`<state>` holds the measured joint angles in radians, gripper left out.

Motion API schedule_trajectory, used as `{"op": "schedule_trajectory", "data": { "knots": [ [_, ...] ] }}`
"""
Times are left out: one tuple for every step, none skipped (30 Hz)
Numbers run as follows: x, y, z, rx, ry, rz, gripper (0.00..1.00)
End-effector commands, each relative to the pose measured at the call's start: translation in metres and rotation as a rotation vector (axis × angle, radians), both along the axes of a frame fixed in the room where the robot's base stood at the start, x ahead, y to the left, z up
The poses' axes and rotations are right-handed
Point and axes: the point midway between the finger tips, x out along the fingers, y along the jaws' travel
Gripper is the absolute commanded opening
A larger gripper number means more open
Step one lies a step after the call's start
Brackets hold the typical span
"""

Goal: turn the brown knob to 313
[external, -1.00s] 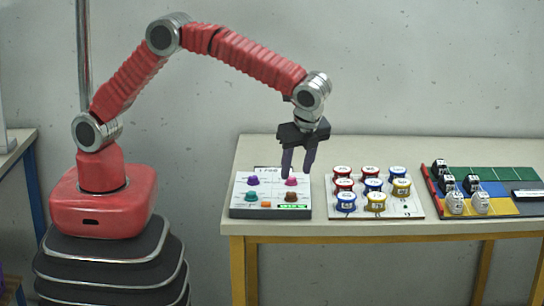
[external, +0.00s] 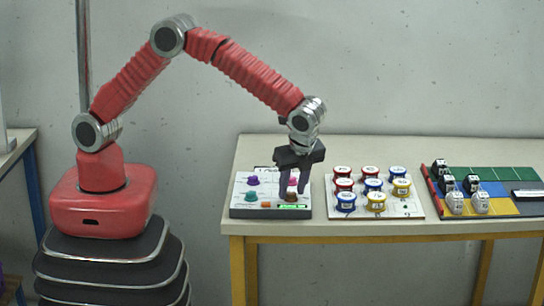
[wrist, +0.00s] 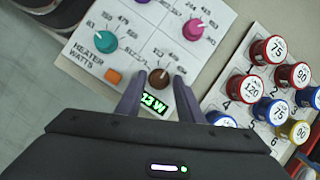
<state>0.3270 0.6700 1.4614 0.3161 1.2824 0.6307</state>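The brown knob (wrist: 158,77) sits at the lower right corner of the white panel (wrist: 130,62) in the wrist view. It also shows low on the panel in the external view (external: 290,197). My gripper (wrist: 159,82) is open and pointed down over it, with one fingertip on each side of the knob. Gaps seem to show between knob and fingers; contact cannot be told. A green lit display (wrist: 154,104) lies between the fingers and reads about "13 W", its left end perhaps covered by a finger.
On the panel are a teal knob (wrist: 106,41), a pink knob (wrist: 193,29), a purple knob (external: 253,181) and an orange button (wrist: 113,76). A board of red, blue and yellow numbered spools (external: 373,192) stands close on the right. A coloured tray (external: 500,174) lies further right.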

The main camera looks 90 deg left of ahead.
Motion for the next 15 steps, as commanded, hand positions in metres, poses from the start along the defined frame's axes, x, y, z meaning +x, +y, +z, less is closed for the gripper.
{"op": "schedule_trajectory", "data": {
  "knots": [
    [0.0000, 0.0000, 0.0001, 0.000, 0.000, 0.000, 0.30],
    [0.0000, 0.0000, 0.0001, 0.000, 0.000, 0.000, 0.28],
    [0.0000, 0.0000, 0.0001, 0.000, 0.000, 0.000, 0.25],
    [0.0000, 0.0000, 0.0001, 0.000, 0.000, 0.000, 0.23],
    [0.0000, 0.0000, 0.0001, 0.000, 0.000, 0.000, 0.21],
    [0.0000, 0.0000, 0.0001, 0.000, 0.000, 0.000, 0.18],
    [0.0000, 0.0000, 0.0001, 0.000, 0.000, 0.000, 0.16],
    [0.0001, 0.0000, 0.0002, 0.000, 0.000, 0.000, 0.14],
    [0.0001, 0.0000, 0.0002, 0.000, 0.000, 0.000, 0.11],
    [0.0001, 0.0000, 0.0002, 0.000, 0.000, 0.000, 0.09],
    [0.0001, 0.0000, 0.0002, 0.000, 0.000, 0.000, 0.07],
    [0.0002, 0.0000, 0.0002, 0.000, 0.000, 0.000, 0.04],
    [0.0002, 0.0000, 0.0002, 0.000, 0.000, 0.000, 0.02],
    [0.0002, 0.0000, 0.0003, 0.000, 0.000, 0.000, 0.00],
    [0.0002, 0.0000, 0.0003, 0.000, -0.001, 0.000, 0.00]
  ]
}}
